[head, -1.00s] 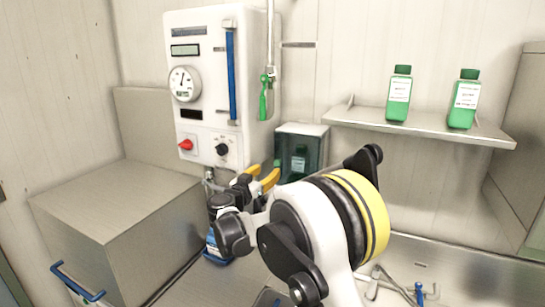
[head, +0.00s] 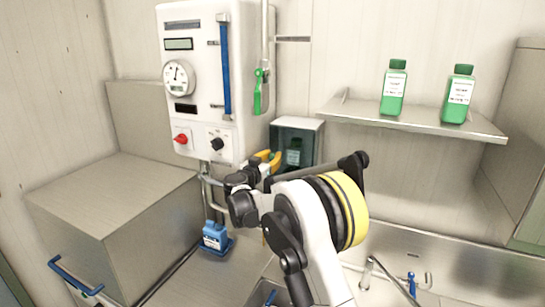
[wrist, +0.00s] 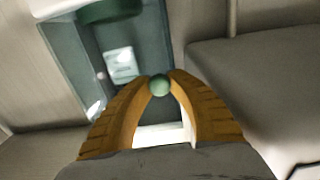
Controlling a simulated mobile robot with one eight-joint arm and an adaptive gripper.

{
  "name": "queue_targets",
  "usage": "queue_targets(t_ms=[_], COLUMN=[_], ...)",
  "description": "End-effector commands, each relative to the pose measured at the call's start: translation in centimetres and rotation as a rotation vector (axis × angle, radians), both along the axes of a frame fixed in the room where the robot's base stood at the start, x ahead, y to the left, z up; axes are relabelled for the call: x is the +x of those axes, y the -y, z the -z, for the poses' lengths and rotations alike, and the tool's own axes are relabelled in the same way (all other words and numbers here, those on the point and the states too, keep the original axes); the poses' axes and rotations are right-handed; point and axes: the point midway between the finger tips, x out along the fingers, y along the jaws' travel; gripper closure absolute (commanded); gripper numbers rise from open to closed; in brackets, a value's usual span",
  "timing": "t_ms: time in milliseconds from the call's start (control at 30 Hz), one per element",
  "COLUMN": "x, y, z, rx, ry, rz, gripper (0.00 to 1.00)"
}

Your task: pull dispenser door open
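The dispenser (head: 318,131) is a pale box with a dark see-through door (head: 299,139), mounted right of the white wall unit. A green bottle with a white label (head: 294,152) shows behind the door; it also shows in the wrist view (wrist: 120,62). My gripper (head: 268,160) is at the door's lower left. In the wrist view, its yellow fingertips (wrist: 160,80) meet on both sides of a small round green knob (wrist: 159,86). The gripper looks shut on the knob. The door looks shut, though its edge is partly hidden by my arm.
The white unit (head: 196,80) carries a gauge, knobs and a green-handled valve (head: 260,92). A shelf (head: 420,122) holds two green bottles. A blue container (head: 214,238) stands below. A metal box (head: 110,215) fills the left; a sink lies at the lower right.

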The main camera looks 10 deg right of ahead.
Motion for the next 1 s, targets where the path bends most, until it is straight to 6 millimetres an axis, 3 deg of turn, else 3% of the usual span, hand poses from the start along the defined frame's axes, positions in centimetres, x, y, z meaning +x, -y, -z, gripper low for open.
queue_targets(t_ms=[633, 1000], x=[-0.5, -4.5], y=[-0.3, 0.2], z=[0.0, 0.3], rx=[0.0, 0.0], ry=[0.0, 0.0], rz=[-0.028, -0.246], gripper=[1.0, 1.0])
